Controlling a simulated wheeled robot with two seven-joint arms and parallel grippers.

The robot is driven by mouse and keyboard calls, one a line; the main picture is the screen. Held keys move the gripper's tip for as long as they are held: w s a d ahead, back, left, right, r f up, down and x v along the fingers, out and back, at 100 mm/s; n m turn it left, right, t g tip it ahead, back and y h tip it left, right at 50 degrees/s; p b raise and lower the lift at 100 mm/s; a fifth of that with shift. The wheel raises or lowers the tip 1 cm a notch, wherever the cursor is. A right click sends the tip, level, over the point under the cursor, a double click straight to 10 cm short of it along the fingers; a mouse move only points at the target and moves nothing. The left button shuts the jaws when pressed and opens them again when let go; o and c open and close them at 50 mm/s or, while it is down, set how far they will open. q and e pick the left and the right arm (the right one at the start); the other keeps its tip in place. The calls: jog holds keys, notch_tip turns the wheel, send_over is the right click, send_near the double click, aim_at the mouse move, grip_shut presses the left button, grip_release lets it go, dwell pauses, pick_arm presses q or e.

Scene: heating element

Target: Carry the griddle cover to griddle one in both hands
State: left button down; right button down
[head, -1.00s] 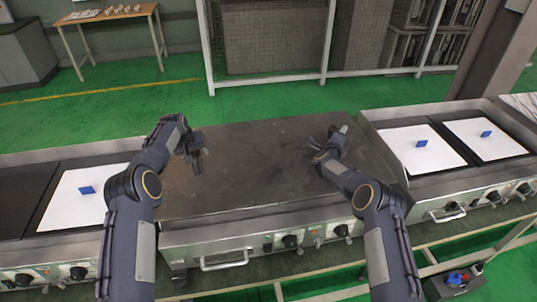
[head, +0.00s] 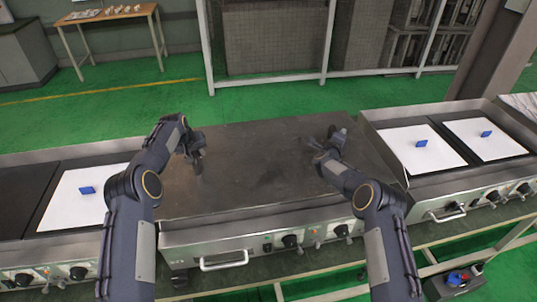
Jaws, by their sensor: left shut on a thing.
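A wide dark brown-grey plate, which I take as the griddle cover (head: 265,165), lies flat across the middle griddle (head: 300,228). My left gripper (head: 197,158) is over the plate's left part, pointing down, and its jaws are shut; what they hold is too small to make out, but it appears to be part of the cover. My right gripper (head: 334,136) is over the plate's right part; its fingers are partly hidden by its own wrist, so I cannot tell whether it is open or shut. No gap between plate and griddle is clear.
A griddle at the left (head: 55,245) bears a white sheet (head: 82,197) with a blue piece. A right-hand griddle (head: 450,194) bears two white sheets (head: 420,149) with blue pieces. Green floor (head: 270,102) lies behind. A wooden table (head: 108,16) stands far left.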

dwell(0.8)
